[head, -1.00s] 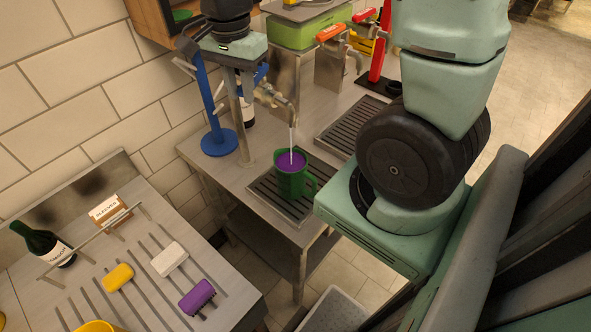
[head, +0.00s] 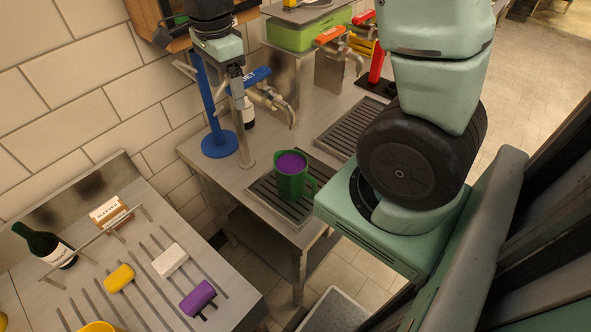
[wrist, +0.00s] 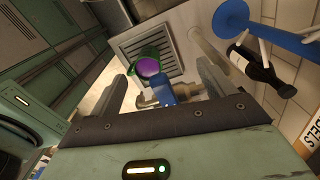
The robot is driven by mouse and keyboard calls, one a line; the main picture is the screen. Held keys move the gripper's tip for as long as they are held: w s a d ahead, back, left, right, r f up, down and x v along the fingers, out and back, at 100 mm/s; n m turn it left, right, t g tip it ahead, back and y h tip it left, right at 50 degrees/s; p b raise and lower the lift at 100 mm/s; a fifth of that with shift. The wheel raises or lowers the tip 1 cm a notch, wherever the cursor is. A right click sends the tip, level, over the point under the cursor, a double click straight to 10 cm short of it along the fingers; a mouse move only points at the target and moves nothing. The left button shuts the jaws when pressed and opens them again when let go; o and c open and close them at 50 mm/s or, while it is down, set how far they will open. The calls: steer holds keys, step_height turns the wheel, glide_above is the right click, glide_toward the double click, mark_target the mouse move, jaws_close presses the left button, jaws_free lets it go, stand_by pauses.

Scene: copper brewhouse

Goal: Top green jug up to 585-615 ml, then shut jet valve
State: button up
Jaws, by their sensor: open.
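The green jug (head: 293,185) stands upright on the drip grate under the left tap, with purple liquid near its top; I cannot read a scale. It also shows in the wrist view (wrist: 141,56). The jet valve's blue handle (head: 257,75), marked JET, sits above its metal spout (head: 291,117), and no stream shows below the spout. My gripper (head: 240,84) is open at the handle's left. In the wrist view, the blue handle (wrist: 160,88) lies between the spread fingers of my gripper (wrist: 165,84); I cannot tell if they touch it.
The drip grate (head: 262,195) lies on the steel counter (head: 215,174). A blue round-based stand (head: 219,144) and a dark bottle (head: 248,112) stand behind. Taps with orange (head: 328,36) and red handles are farther right. A lower-left rack (head: 140,255) holds a bottle and coloured blocks.

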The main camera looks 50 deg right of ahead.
step_height(320, 180, up, 7)
steer(key=p, duration=0.5)
steer(key=shift+p, duration=0.35)
step_height(320, 180, up, 17)
steer(key=b, duration=0.4)
steer(key=shift+r+b, duration=0.15)
steer(key=shift+b, duration=0.25)
